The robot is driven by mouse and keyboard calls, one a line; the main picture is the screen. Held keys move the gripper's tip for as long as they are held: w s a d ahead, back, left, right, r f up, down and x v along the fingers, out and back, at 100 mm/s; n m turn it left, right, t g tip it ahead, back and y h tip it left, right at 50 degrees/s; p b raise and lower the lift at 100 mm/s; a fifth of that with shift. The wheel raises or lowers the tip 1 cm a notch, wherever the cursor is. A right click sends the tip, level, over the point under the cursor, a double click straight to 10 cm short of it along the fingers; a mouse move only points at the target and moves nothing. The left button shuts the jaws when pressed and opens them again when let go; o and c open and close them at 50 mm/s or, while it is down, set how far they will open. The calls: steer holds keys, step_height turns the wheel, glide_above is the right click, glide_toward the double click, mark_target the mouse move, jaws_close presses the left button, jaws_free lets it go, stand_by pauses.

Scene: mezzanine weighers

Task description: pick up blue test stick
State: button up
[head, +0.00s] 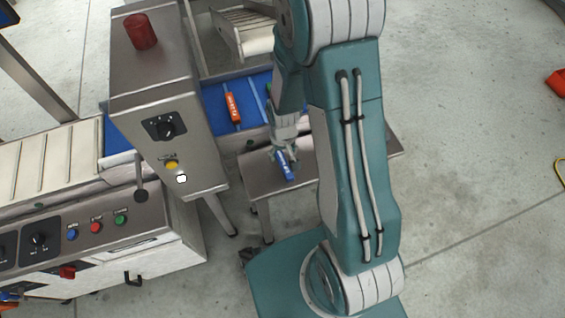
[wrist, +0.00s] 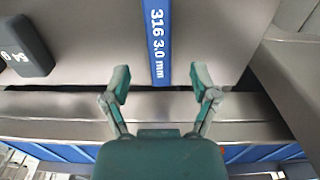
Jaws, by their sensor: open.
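The blue test stick (wrist: 157,40) lies on a grey metal surface in the wrist view, with white lettering "316 3.0 mm" along it. It also shows in the head view (head: 286,166), on the small metal table beside the conveyor. My gripper (wrist: 160,82) is open, with one fingertip on either side of the stick's near end and a gap to each. In the head view my gripper (head: 284,150) is over the table at the stick's far end. I cannot tell the height between fingertips and stick.
The metal table (head: 263,178) stands by a blue conveyor belt (head: 215,105), which bears an orange-red stick (head: 232,107). A dark block (wrist: 25,47) lies left of the blue stick. A metal control cabinet (head: 160,95) stands left of my arm. The floor at right is mostly clear.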

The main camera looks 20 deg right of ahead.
mark_target(283, 161)
step_height(283, 161, down, 4)
steer(key=shift+d+r, duration=0.15)
steer(key=shift+a+f, duration=0.2)
steer(key=shift+f, duration=0.45)
steer(key=shift+d, duration=0.1)
jaws_close()
